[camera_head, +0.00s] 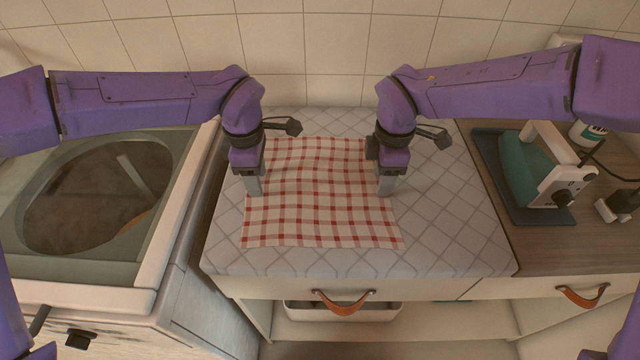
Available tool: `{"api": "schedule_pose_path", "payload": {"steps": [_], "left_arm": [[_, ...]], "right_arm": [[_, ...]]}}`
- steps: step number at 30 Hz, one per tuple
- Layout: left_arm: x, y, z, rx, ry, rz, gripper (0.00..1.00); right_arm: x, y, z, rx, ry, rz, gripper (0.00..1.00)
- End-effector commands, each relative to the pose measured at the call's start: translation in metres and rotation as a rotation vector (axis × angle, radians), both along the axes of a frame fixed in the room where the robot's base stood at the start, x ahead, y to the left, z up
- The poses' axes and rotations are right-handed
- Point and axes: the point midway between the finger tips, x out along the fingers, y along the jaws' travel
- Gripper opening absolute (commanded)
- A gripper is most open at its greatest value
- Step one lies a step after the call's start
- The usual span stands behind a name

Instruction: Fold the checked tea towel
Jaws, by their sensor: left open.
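The red and white checked tea towel (318,205) lies spread out flat, with slight ripples, on a quilted grey pad. My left gripper (254,190) points down at the towel's left edge, about midway along it, and is open. My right gripper (386,188) points down at the towel's right edge, at about the same depth. I cannot tell whether its fingers are apart or closed, or whether they touch the cloth. The grippers and wrists hide small parts of both side edges.
The quilted pad (455,235) covers the counter, with bare room right of the towel. A teal and white iron (545,175) stands on a dark tray at the right. A top-loading washer (150,270) with a round opening is at the left. A tiled wall (330,50) closes the back.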

Motion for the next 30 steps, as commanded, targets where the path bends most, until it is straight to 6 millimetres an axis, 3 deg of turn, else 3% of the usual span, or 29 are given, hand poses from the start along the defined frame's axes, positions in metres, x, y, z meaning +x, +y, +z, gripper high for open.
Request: {"api": "schedule_pose_path", "payload": {"steps": [1,9,22,30], "left_arm": [[0.0,0.0,-0.001,0.0,0.0,0.0,0.42],[0.0,0.0,-0.001,0.001,0.001,0.0,0.0],[0.0,0.0,0.002,0.001,0.001,0.0,0.0],[0.0,0.0,0.031,0.001,0.0,0.0,0.0]], "right_arm": [[0.0,0.0,-0.001,0.0,0.0,0.0,0.42],[0.0,0.0,-0.001,-0.001,0.0,0.0,0.0],[0.0,0.0,0.002,-0.001,0.002,0.0,0.0],[0.0,0.0,0.031,0.0,0.0,0.0,0.0]]}}
